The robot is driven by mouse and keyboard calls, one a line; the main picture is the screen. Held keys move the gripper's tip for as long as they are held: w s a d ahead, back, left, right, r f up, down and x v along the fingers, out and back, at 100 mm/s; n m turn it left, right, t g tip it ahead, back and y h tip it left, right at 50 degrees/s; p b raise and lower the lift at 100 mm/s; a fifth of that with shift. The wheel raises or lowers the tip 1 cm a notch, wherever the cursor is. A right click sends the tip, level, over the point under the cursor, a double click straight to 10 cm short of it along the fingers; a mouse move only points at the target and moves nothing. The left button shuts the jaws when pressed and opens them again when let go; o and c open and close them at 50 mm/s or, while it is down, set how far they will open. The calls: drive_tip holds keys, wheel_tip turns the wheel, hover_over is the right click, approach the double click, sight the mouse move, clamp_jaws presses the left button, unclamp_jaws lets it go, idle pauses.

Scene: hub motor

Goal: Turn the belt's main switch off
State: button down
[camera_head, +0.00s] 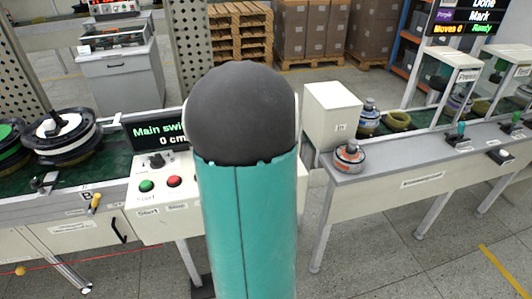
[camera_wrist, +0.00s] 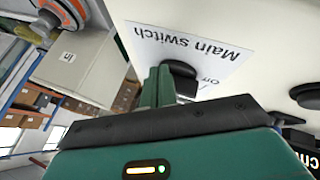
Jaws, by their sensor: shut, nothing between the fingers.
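In the wrist view the main switch is a black rotary knob (camera_wrist: 184,79) on a white plate (camera_wrist: 215,52) printed "Main switch". A smaller word that looks like "off" is printed beside the knob; the plate appears turned over. My gripper (camera_wrist: 158,78) is shut with nothing between its green fingers. Its tips are right beside the knob and overlap its edge in the picture; I cannot tell whether they touch. In the head view my teal and black arm covers the switch and the gripper. A display (camera_head: 158,136) there reads "Main swi…" and "0 cm", partly covered.
On the control panel left of my arm are a green button (camera_head: 147,186) and a red button (camera_head: 174,181). A dark green belt (camera_head: 22,180) carries black wheels (camera_head: 62,137). A white box (camera_head: 331,114) and an orange-and-grey part (camera_head: 349,156) stand on the bench to the right.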

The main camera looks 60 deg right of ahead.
drive_tip(key=shift+s+d, duration=0.3)
drive_tip(key=shift+d, duration=0.65)
drive_tip(key=shift+d, duration=0.1)
idle(0.4)
